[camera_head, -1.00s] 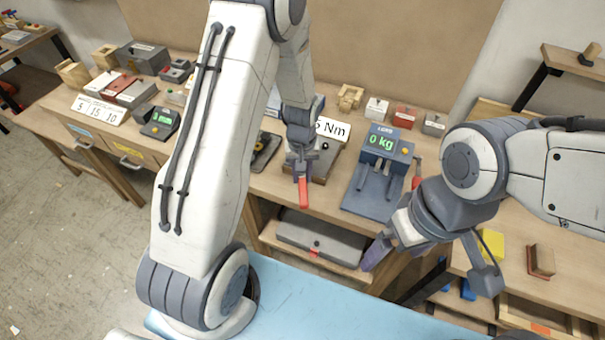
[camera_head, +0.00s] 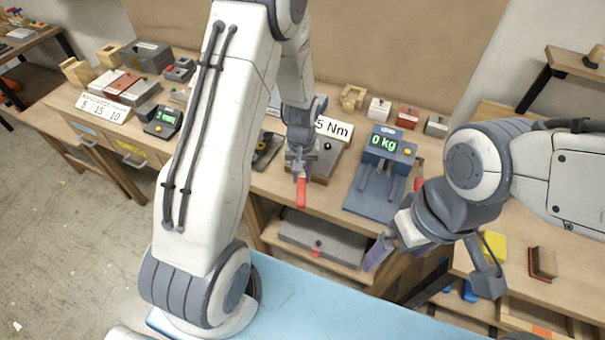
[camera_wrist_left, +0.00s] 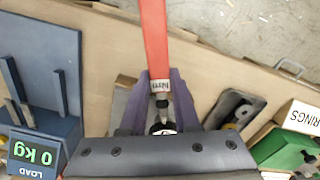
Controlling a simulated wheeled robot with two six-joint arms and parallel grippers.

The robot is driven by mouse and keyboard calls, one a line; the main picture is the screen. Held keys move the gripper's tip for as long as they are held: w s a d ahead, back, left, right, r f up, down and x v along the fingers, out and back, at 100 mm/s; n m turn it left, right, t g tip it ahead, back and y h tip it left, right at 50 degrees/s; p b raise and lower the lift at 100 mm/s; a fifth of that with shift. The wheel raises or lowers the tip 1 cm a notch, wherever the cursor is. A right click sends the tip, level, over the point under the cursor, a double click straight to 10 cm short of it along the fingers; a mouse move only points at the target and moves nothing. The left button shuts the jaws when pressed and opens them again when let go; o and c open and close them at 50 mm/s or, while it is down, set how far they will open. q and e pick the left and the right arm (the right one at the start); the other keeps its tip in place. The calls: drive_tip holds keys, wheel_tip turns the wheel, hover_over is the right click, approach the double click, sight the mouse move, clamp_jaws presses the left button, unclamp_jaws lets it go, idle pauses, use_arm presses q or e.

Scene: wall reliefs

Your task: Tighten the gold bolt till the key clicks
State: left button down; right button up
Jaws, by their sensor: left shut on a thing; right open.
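My left gripper (camera_head: 301,166) is shut on the torque key, whose red handle (camera_head: 301,192) points toward the front edge of the bench. In the left wrist view, the red handle (camera_wrist_left: 155,40) runs up from between the two purple fingers (camera_wrist_left: 158,104), with a pale printed band near them. The key's head end is mostly hidden by the gripper, and I cannot make out the gold bolt. A sign reading "5 Nm" (camera_head: 336,129) stands behind the gripper, beside a brown-edged base (camera_head: 323,172). My right gripper (camera_head: 383,250) is open and empty, in front of the bench.
A blue scale (camera_head: 388,150) reading "0 kg" stands right of the key and also shows in the left wrist view (camera_wrist_left: 40,150). A dark tray (camera_head: 266,150) lies to the left. Small blocks line the back. Floor is free at far left.

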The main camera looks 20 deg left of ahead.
use_arm(q)
drive_tip(key=shift+s+a+m+p, duration=0.2)
drive_tip(key=shift+a+m+p, duration=0.1)
drive_tip(key=shift+a+m, duration=1.2)
idle(2.4)
drive_tip(key=shift+d, duration=0.2)
drive_tip(key=shift+d+n, duration=0.6)
drive_tip(key=shift+d, duration=0.05)
drive_tip(key=shift+r, duration=0.1)
wheel_tip(320, 180, up, 5)
drive_tip(key=p, duration=0.4)
